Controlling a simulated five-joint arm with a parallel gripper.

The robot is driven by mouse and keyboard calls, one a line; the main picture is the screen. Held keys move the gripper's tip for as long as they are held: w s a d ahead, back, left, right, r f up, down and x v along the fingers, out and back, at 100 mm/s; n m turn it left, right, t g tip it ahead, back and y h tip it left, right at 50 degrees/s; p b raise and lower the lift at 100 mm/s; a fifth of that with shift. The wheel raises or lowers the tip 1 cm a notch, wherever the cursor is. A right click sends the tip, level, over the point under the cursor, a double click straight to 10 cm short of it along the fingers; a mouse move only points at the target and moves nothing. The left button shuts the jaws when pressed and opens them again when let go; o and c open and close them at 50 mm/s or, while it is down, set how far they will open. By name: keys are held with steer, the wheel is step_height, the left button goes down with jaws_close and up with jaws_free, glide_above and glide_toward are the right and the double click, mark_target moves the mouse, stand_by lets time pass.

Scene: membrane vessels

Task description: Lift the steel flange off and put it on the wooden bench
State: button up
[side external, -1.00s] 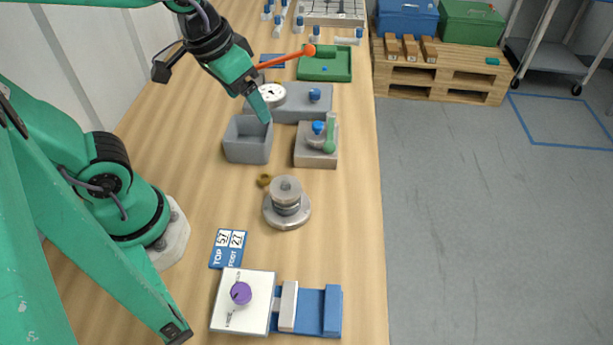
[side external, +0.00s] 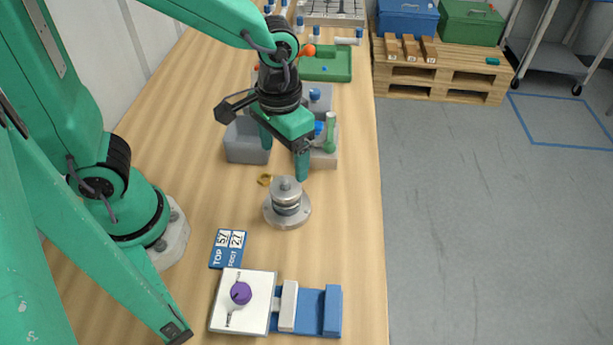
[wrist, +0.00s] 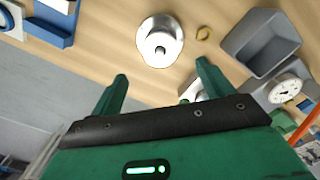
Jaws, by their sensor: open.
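A round stacked steel piece (side external: 287,208) stands upright on the wooden bench (side external: 350,240), with a wide base disc and narrower discs above it. I take the steel flange (side external: 286,188) to be part of this stack; which disc it is, I cannot tell for sure. In the wrist view, the stack (wrist: 158,47) is seen from above as shiny rings around a dark centre. My gripper (side external: 284,153) is open and empty, above and just behind the stack. Its two fingers (wrist: 162,72) point towards the stack without visibly touching it.
A brass ring (side external: 264,180) lies behind the stack. A grey bin (side external: 246,150) and a block with a green-handled tool (side external: 330,135) stand behind my gripper. Bare bench lies right of the stack.

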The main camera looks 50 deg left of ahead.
mark_target(285, 180)
steer(key=shift+f, duration=1.25)
steer(key=shift+f, duration=0.1)
steer(key=shift+f, duration=2.45)
steer(key=c, duration=1.2)
